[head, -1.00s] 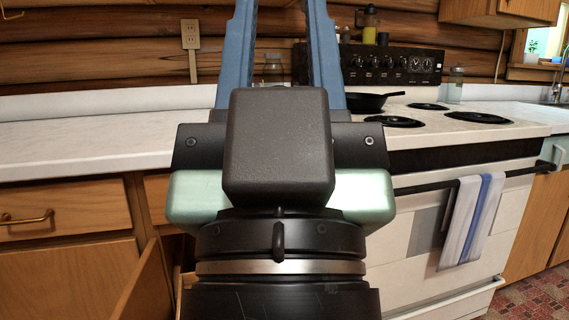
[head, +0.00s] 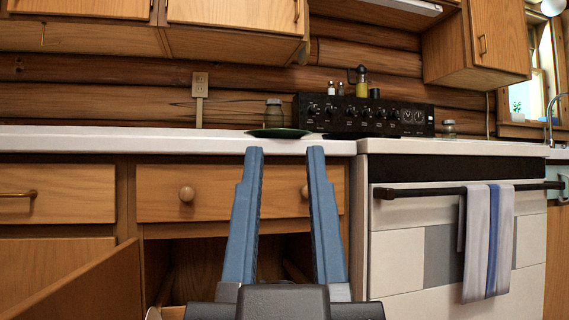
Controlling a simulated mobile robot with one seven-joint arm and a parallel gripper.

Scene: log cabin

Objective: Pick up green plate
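The green plate (head: 278,133) lies on the white counter, near its front edge and just left of the stove. I see it almost edge-on as a thin dark green disc. My gripper (head: 285,152) has two blue fingers pointing up and away, with a clear gap between them. The fingers are open and empty. In the picture their tips are just below the plate, one toward each side of it. I cannot tell how far the tips are from the plate.
A glass jar (head: 274,112) stands behind the plate. The stove (head: 455,220) with a towel (head: 487,245) on its handle is to the right. Below the counter are a closed drawer (head: 215,194) and an open cabinet door (head: 90,285). The counter at left (head: 110,136) is clear.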

